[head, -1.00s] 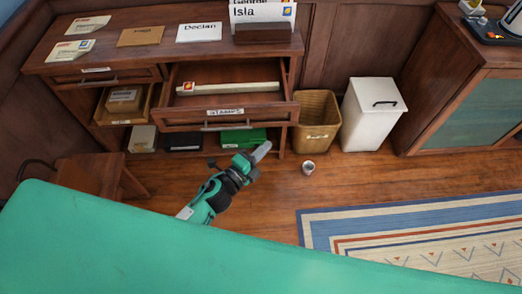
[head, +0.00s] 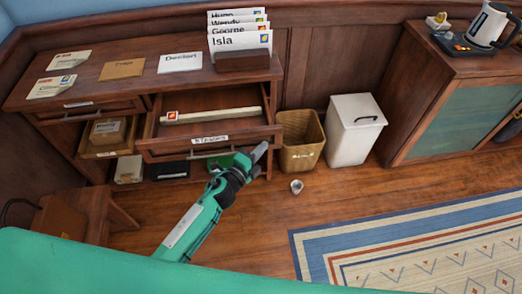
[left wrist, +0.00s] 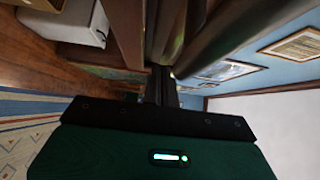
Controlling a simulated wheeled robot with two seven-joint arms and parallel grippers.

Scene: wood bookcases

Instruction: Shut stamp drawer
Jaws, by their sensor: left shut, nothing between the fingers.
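The stamp drawer (head: 172,147) is the wide wooden drawer labelled STAMPS in the desk, pulled well out. A long pale strip (head: 212,115) with a small stamp picture lies inside it. My left gripper (head: 259,152) is shut and empty, its tip just in front of and below the right part of the drawer front. I cannot tell whether it touches the wood. In the left wrist view the shut fingers (left wrist: 164,86) point forward between dark wooden surfaces; the drawer is hard to make out there. My right gripper is not in view.
The desk top (head: 130,95) holds envelopes and a card rack (head: 243,63). A wicker basket (head: 301,157) and white bin (head: 354,140) stand at the right. A small cup (head: 296,186) lies on the floor.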

